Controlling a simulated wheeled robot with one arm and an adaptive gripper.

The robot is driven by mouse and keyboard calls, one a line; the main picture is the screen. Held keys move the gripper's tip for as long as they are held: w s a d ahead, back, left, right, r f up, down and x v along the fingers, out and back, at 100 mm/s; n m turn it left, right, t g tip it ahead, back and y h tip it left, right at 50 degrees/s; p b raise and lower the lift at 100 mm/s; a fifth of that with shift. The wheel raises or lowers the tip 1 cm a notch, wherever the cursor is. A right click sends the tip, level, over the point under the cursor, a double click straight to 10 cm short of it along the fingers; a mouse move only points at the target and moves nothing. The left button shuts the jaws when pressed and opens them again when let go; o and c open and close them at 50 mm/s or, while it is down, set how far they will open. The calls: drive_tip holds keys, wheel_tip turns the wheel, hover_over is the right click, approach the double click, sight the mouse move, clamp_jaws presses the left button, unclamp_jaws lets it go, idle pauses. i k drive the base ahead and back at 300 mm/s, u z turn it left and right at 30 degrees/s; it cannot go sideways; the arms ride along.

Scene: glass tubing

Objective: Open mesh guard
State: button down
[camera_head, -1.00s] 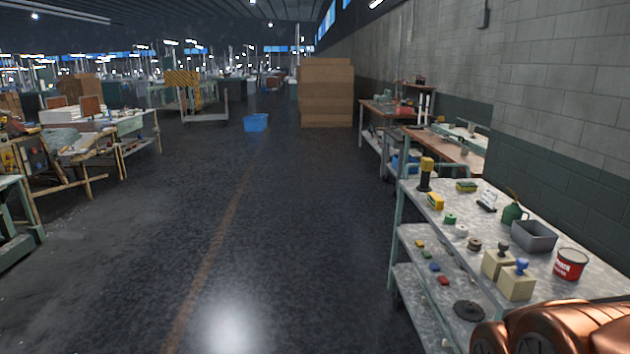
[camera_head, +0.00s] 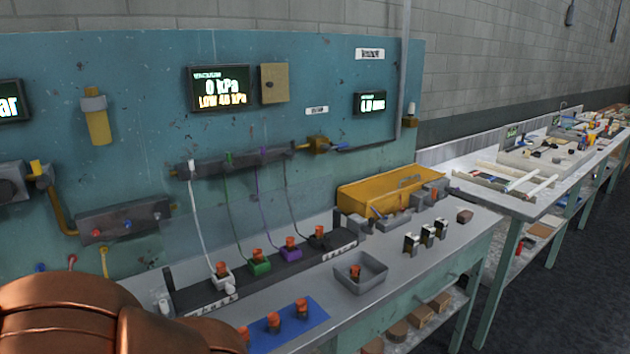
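I cannot make out a clear mesh guard. A faint see-through panel (camera_head: 312,205) stands over the back of the bench, in front of the hoses and behind or above a dark rack; I cannot tell if it is mesh. The rack holds several orange-topped fittings, among them a green-based one (camera_head: 259,262) and a purple-based one (camera_head: 291,249). White, green, purple and dark hoses run down to them from a manifold (camera_head: 235,160) on the teal back panel. My copper-coloured arm fills the lower left corner. My gripper is not in view.
The bench carries a grey tray (camera_head: 361,273), a blue mat (camera_head: 285,325) with orange-topped pieces, a yellow bin (camera_head: 390,190) and small black-and-white parts. The teal panel (camera_head: 130,60) has lit displays. Another bench (camera_head: 525,205) continues right. Dark floor (camera_head: 560,290) is clear at lower right.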

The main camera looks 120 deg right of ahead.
sight(369, 193)
drive_tip(key=z, duration=5.9)
drive_tip(key=i, duration=3.4)
drive_tip(key=u, duration=0.9)
